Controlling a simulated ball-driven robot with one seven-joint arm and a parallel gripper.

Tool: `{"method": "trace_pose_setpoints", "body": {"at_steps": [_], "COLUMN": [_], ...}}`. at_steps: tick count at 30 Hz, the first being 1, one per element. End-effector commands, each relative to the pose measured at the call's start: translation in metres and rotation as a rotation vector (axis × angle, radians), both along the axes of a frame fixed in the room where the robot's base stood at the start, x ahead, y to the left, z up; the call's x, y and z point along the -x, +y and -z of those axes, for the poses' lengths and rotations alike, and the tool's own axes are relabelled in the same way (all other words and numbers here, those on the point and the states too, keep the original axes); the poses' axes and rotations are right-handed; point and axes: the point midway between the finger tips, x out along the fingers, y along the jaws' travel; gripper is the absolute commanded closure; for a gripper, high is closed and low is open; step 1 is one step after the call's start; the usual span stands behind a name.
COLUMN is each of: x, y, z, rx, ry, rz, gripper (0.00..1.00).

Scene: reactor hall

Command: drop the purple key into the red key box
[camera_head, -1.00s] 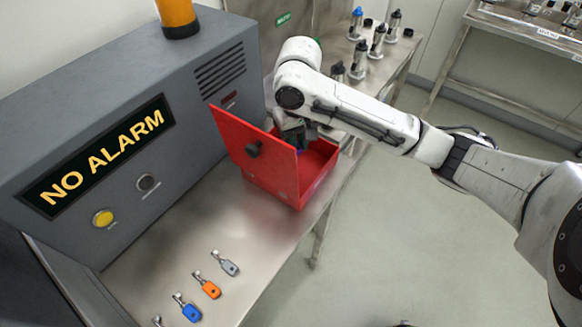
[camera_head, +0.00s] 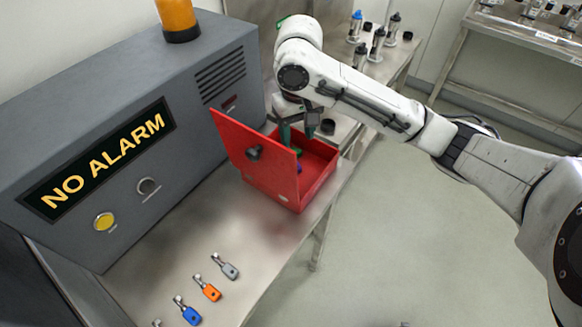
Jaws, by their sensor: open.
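The red key box (camera_head: 318,182) stands on the metal bench with its lid (camera_head: 232,139) raised. My gripper (camera_head: 299,131) is above the open box, with its two dark fingers apart and nothing seen between them. A small purple patch, apparently the purple key (camera_head: 299,168), shows inside the box below my gripper, apart from the fingers. The lid hides most of it. A small green thing (camera_head: 297,150) also shows inside the box.
Grey, orange (camera_head: 207,288) and blue (camera_head: 187,311) keys lie on the bench at the front, with part of another at the picture's edge. A grey alarm console (camera_head: 120,110) stands at the left. Several cylinders stand behind. The bench between keys and box is clear.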

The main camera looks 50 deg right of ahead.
Motion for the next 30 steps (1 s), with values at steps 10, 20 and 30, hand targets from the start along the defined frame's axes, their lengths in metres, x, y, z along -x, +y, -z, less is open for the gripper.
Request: {"method": "trace_pose_setpoints", "body": {"at_steps": [10, 20, 30], "x": [-0.001, 0.0, 0.0], "y": [-0.001, 0.0, 0.0], "z": [-0.057, -0.064, -0.063], "rx": [0.003, 0.0, 0.0], "ry": [-0.002, -0.001, -0.001], "rz": [-0.001, 0.001, 0.001], "gripper": [0.48, 0.48, 0.48]}}
